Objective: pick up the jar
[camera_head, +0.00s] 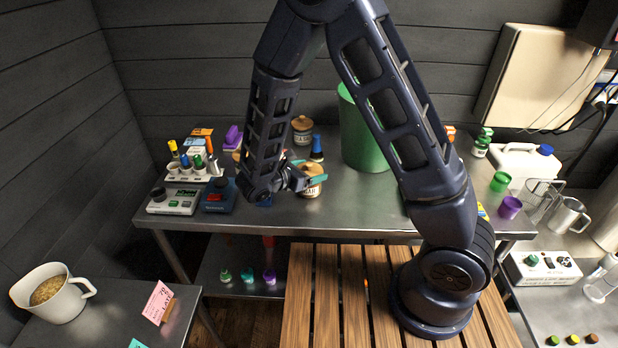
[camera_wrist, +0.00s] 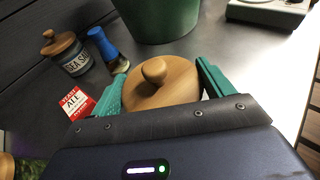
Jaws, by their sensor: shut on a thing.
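A jar with a round wooden lid and knob (camera_wrist: 170,88) is between the teal fingers of my gripper (camera_wrist: 161,84) in the wrist view. The fingers are shut on it, one on each side. In the head view the same jar (camera_head: 312,187) shows at my gripper (camera_head: 306,176), near the front of the steel table. Its pale body is mostly hidden by the gripper and lid. A second jar with a wooden lid, its label reading "SEA SAL", stands farther back (camera_head: 302,131) and at upper left in the wrist view (camera_wrist: 66,53).
A big green bin (camera_head: 362,135) is behind to the right. A red and white box (camera_wrist: 76,104) lies close by at left. Devices and small bottles (camera_head: 172,200) crowd the table's left end.

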